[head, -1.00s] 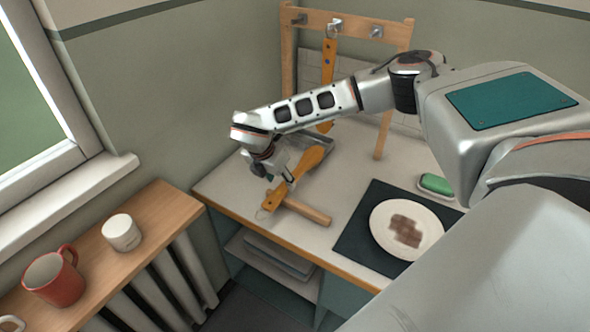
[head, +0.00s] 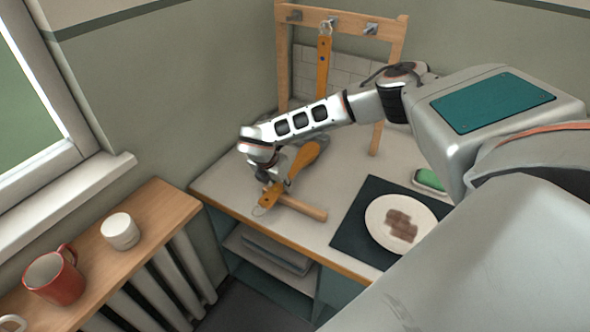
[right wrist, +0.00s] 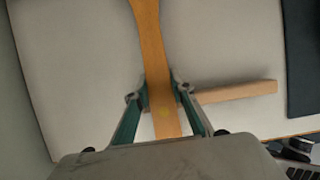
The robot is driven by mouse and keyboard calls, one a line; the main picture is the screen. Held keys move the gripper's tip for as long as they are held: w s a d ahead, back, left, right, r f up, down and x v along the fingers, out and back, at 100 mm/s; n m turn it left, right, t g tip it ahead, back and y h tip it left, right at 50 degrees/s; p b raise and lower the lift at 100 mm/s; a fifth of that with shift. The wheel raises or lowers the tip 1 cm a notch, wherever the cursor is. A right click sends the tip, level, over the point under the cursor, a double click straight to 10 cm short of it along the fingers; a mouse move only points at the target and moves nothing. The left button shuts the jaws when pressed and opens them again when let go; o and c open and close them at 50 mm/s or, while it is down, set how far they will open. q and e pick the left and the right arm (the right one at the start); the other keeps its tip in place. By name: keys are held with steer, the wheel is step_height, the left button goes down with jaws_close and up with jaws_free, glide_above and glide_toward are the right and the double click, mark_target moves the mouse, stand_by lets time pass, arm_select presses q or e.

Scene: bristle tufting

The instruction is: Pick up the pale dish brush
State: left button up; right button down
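The dish brush (head: 300,162) has an orange-brown wooden handle and lies on the counter, its handle slanting across a pale wooden bar (head: 303,207). A wire loop shows at its near end. My right gripper (head: 279,185) is low over the handle. In the right wrist view, its fingertips (right wrist: 161,93) sit against both sides of the handle (right wrist: 150,45), which has a yellow dot. It looks shut on the handle. The bristles are hidden. A second orange brush (head: 323,65), with a blue dot, hangs on the rack. My left gripper is not in view.
A wooden rack (head: 391,60) with metal hooks stands at the back. A white plate (head: 378,220) with brown pieces lies on a dark mat (head: 350,238), near a green sponge (head: 430,180). A red mug (head: 55,278) and white cup (head: 120,231) stand on the left shelf.

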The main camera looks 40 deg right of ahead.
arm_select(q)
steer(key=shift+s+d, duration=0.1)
arm_select(e)
steer(key=shift+r, duration=0.1)
steer(key=shift+r, duration=0.25)
arm_select(q)
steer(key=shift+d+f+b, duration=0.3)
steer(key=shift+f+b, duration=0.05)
steer(key=shift+b, duration=0.4)
arm_select(e)
step_height(320, 180, up, 19)
steer(key=shift+r, duration=0.2)
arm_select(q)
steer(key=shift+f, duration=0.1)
